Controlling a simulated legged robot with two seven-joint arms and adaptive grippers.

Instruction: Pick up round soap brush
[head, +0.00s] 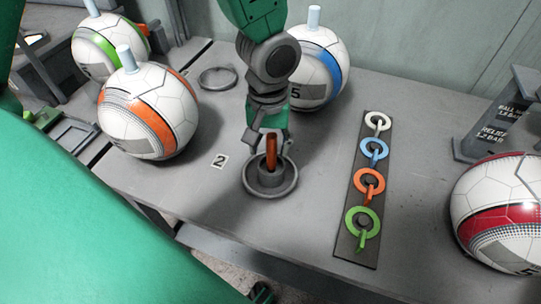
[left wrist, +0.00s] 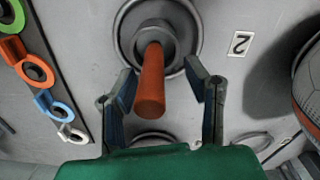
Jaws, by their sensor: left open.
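The round soap brush stands upright in a round grey dish (head: 289,188), and its orange handle (head: 271,152) points up. In the left wrist view the handle (left wrist: 150,85) shows end-on, rising from the dish (left wrist: 192,22). My left gripper (head: 266,142) is over the dish. In the left wrist view its two fingers (left wrist: 160,78) are open on either side of the handle, with a gap visible on both sides. Nothing is held. The brush head is hidden inside the dish. My right gripper is not in view.
A ball with an orange panel (head: 150,110) stands to the left, a blue-panelled ball (head: 318,70) behind. A strip with several coloured rings (head: 345,240) lies to the right. A red-panelled ball (head: 500,210) and a dark stand (head: 520,110) are at far right. A "2" label (head: 220,161) is beside the dish.

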